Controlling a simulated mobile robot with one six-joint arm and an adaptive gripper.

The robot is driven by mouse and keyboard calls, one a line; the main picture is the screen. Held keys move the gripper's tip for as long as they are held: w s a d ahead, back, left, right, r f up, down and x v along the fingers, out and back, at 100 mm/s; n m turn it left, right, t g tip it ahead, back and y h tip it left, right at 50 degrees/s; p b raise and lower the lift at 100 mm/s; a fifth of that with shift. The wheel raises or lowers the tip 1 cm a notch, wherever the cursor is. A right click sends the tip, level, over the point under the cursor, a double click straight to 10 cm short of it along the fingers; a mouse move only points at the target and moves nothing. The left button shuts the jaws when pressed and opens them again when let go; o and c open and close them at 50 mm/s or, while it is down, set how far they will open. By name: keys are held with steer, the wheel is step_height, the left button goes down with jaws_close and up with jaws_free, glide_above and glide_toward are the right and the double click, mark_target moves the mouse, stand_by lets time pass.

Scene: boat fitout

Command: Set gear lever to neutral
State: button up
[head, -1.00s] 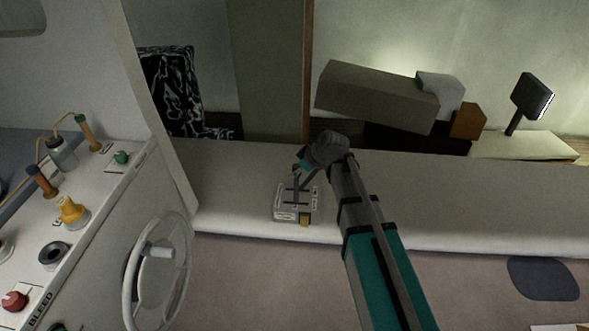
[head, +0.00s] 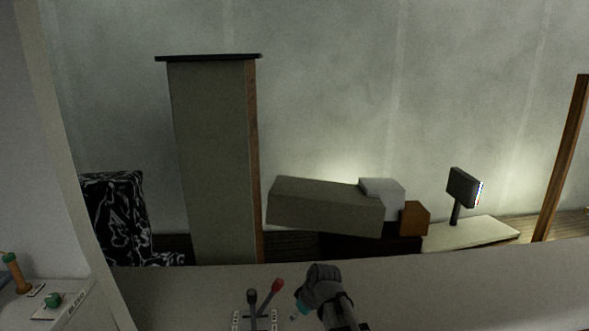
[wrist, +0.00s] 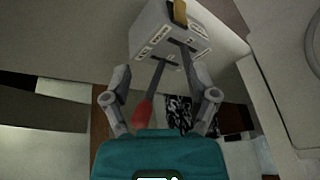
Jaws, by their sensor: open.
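A pale control box (head: 240,322) with slotted, marked plates is cut off by the bottom edge of the head view. Two levers rise from it, one with a dark knob (head: 251,296) and one with a red knob (head: 277,286). No readable label tells which is the gear lever. My gripper (head: 299,311) is just right of the levers. In the wrist view the box (wrist: 150,30) is at the top, and my gripper (wrist: 160,74) is open. The red knob (wrist: 142,112) shows between the fingers, seemingly untouched. The other lever's stem (wrist: 187,55) runs toward the right finger, its end unclear.
The box stands on a long pale ledge (head: 420,290). A white panel with a green knob (head: 53,300) is at the left. A tall grey cabinet (head: 210,160), grey blocks (head: 325,205) and a small screen (head: 463,188) stand behind. The ledge to the right is clear.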

steer(key=s+d+m+g+h, duration=0.1)
steer(key=s+d+m, duration=0.3)
steer(key=d, duration=0.4)
steer(key=s+d+f+m+g+h, duration=0.1)
steer(key=s+d+m+h, duration=0.1)
steer(key=s+d+m, duration=0.2)
steer(key=s+d, duration=0.2)
steer(key=d, duration=0.1)
steer(key=shift+s+d+m+h, duration=0.3)
steer(key=shift+s+d, duration=0.05)
steer(key=shift+d, duration=0.05)
steer(key=shift+a+f, duration=0.1)
stand_by(1.8)
